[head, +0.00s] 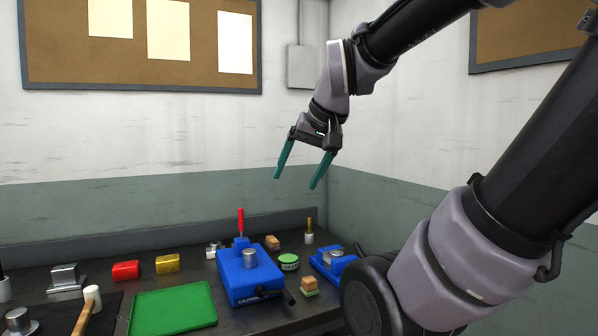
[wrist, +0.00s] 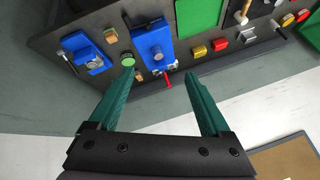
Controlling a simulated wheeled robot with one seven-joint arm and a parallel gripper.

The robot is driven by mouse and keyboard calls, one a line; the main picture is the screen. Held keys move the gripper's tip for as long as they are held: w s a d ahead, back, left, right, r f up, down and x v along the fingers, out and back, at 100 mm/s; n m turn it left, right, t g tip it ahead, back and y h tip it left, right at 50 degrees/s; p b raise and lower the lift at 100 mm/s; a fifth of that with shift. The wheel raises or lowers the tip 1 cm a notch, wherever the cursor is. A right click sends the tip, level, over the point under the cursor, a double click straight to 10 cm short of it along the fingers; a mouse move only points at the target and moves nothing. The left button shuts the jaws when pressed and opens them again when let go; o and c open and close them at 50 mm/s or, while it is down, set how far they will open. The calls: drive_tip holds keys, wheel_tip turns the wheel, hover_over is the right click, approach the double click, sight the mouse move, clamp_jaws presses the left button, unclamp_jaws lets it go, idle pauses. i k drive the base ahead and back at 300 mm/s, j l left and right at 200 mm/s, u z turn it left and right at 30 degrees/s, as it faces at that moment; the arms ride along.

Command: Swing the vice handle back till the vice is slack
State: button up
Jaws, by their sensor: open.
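Two blue devices stand on the bench, and I cannot tell for certain which is the vice. The larger blue device (head: 244,285) has a metal cylinder on top, an upright red handle (head: 240,222) at its back and a dark bar at its front right. The smaller blue device (head: 322,267) stands to its right, with a metal round piece and a dark rod. In the wrist view the larger device (wrist: 153,45), the red handle (wrist: 167,81) and the smaller device (wrist: 84,48) show. My gripper (head: 297,181) is open and empty, high above the bench, touching nothing.
A green tray (head: 172,310), a red block (head: 125,271), a yellow block (head: 167,263) and a mallet (head: 90,300) lie to the left. A green-topped tin (head: 289,262) and a wood-topped stamp (head: 309,286) stand between the blue devices. The air around my gripper is clear.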

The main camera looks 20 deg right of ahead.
sight(358, 249)
drive_tip(key=l+z, duration=0.15)
drive_tip(key=z, duration=0.3)
drive_tip(key=i+l+z, duration=0.1)
drive_tip(key=z, duration=0.4)
